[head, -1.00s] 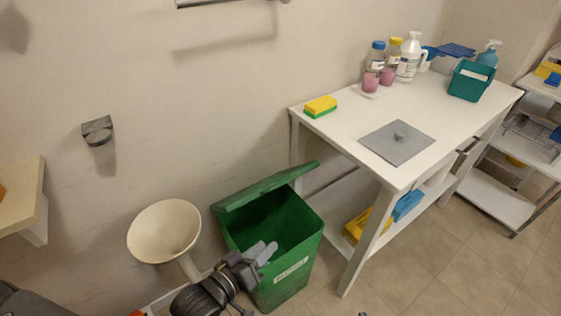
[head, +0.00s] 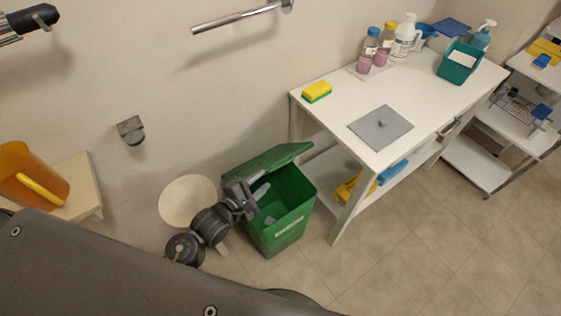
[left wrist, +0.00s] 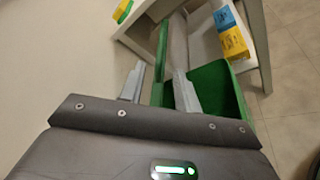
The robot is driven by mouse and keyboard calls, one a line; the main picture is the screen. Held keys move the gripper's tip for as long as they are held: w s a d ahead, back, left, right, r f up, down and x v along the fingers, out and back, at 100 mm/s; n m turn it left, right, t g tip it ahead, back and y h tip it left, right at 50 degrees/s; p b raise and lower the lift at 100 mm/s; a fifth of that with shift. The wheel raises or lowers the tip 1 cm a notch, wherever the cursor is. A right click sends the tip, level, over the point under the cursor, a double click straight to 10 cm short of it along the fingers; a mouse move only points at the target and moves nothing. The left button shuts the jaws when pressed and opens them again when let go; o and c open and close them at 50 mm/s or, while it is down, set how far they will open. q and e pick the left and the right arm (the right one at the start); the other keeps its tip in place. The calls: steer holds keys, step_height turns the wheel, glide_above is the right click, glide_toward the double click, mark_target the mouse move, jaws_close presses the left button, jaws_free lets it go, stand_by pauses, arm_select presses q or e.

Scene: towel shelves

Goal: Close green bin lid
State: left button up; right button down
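The green bin (head: 288,232) stands on the floor left of the white table. Its green lid (head: 268,160) is raised and tilted up on the wall side, leaving the bin's mouth open. My left gripper (head: 256,192) is at the left side of the bin's mouth, below the raised lid. In the left wrist view, its two fingers (left wrist: 159,88) are spread apart. A narrow green strip of the lid (left wrist: 160,55) shows beyond and between them, with the bin (left wrist: 222,84) to the right. I cannot tell whether a finger touches the lid. My right gripper is not in view.
A cream round bowl-like stand (head: 185,201) is close behind my left arm. The white table (head: 325,125) rises right of the bin, with a yellow sponge (head: 317,91) on it. An orange pitcher (head: 30,175) sits on a ledge at left. Floor at front right is clear.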

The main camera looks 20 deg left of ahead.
mark_target(280, 165)
arm_select(q)
steer(key=x, duration=1)
steer(key=shift+w+d, duration=0.1)
jaws_close()
